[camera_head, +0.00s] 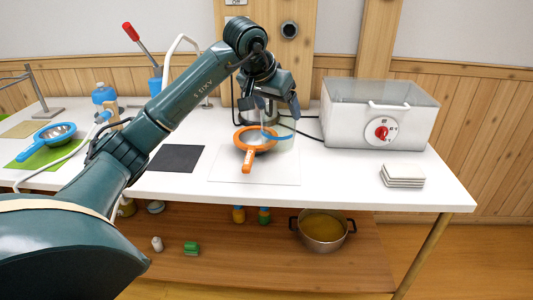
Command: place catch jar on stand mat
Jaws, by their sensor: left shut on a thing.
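My left gripper (279,104) reaches over the table from the left and points down behind the orange strainer. It is shut on what looks like the catch jar (287,141), a clear, pale jar with a blue curved part near its top; the fingers and the strainer partly hide it. I cannot tell whether the jar touches the table. A dark mat (177,158) lies bare left of the strainer, and a white mat (277,175) lies under and in front of it. I cannot tell which is the stand mat. My right gripper is not in view.
The orange strainer (248,150) sits beside the jar. A metal pot-like vessel (252,116) stands behind. A white box with a red dial (381,132) and white tiles (403,175) are at right. A blue strainer (56,134) lies on a green mat (28,157) at left.

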